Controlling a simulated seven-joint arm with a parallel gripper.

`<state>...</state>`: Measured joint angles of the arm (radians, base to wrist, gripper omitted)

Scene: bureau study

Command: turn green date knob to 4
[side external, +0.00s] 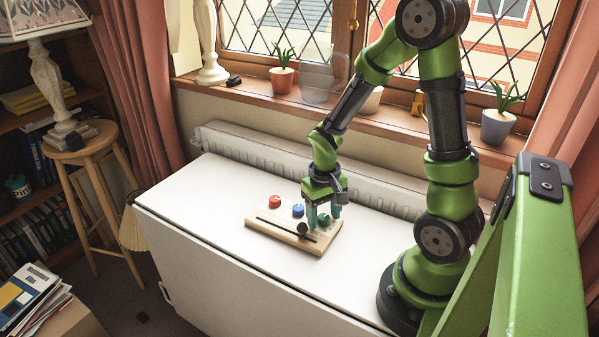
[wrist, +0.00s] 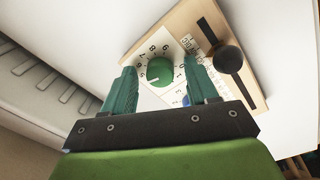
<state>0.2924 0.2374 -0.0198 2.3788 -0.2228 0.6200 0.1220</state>
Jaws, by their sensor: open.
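The green date knob (side external: 324,218) is on the right of a wooden board (side external: 262,232) on the white table. In the wrist view the green knob (wrist: 160,72) sits on a white numbered dial plate. A white mark on its lower left points to the left, seemingly near the 5; the exact reading is too small to be sure. My gripper (side external: 323,213) points down over the board at the knob. In the wrist view my gripper (wrist: 160,78) is open, one teal finger on each side of the knob, with gaps showing.
A blue knob (side external: 298,210) and a red knob (side external: 275,202) are left of the green one. A black slider handle (side external: 302,228) stands at the board's front; it also shows right of my fingers (wrist: 228,59). The table's left side (side external: 205,190) is clear. A radiator (side external: 250,145) runs behind.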

